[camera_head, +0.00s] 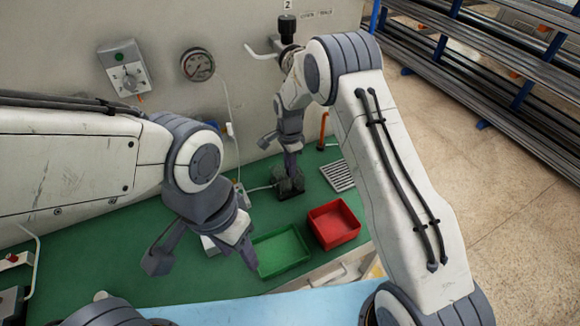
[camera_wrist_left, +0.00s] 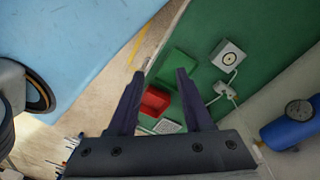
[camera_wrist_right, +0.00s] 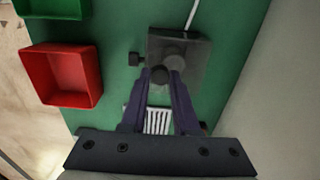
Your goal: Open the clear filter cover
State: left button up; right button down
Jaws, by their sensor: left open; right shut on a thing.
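A dark, see-through box (camera_wrist_right: 190,50), which I take to be the filter with its clear cover, stands on the green bench; it also shows in the head view (camera_head: 287,185). A round dark knob (camera_wrist_right: 160,75) is at its near edge, and another knob (camera_wrist_right: 136,60) sticks out on its left. My right gripper (camera_wrist_right: 161,73) points down at the box, its fingertips closed together on the near knob. The fingers partly hide it. I cannot tell whether the cover is lifted. My left gripper (camera_head: 205,258) is open and empty, above the bench's front; its spread fingers show in the left wrist view (camera_wrist_left: 157,74).
A green tray (camera_head: 282,251) and a red tray (camera_head: 334,223) sit at the bench front. A slotted grey plate (camera_head: 338,175) lies right of the box. A white box with a round face (camera_wrist_left: 229,58) and cable stands on the bench. The wall has a gauge (camera_head: 197,65) and switch (camera_head: 124,70).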

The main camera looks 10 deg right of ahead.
pick_arm(q)
jog(key=shift+f, duration=0.25)
jog(key=shift+d, duration=0.1)
jog(key=c, duration=0.7)
jog(key=shift+w+d+n, duration=0.15)
jog(key=shift+d+n, duration=0.1)
jog(key=shift+n, duration=0.15)
grip_shut()
jog(key=n+t+h, duration=0.2)
jog(key=n+h, duration=0.6)
jog(key=n, duration=2.1)
send_near(289, 178)
jog(key=s+a+f, duration=0.1)
jog(key=s+f, duration=0.2)
jog(key=x, duration=0.9)
jog(key=shift+s+d, duration=0.1)
jog(key=shift+s, duration=0.15)
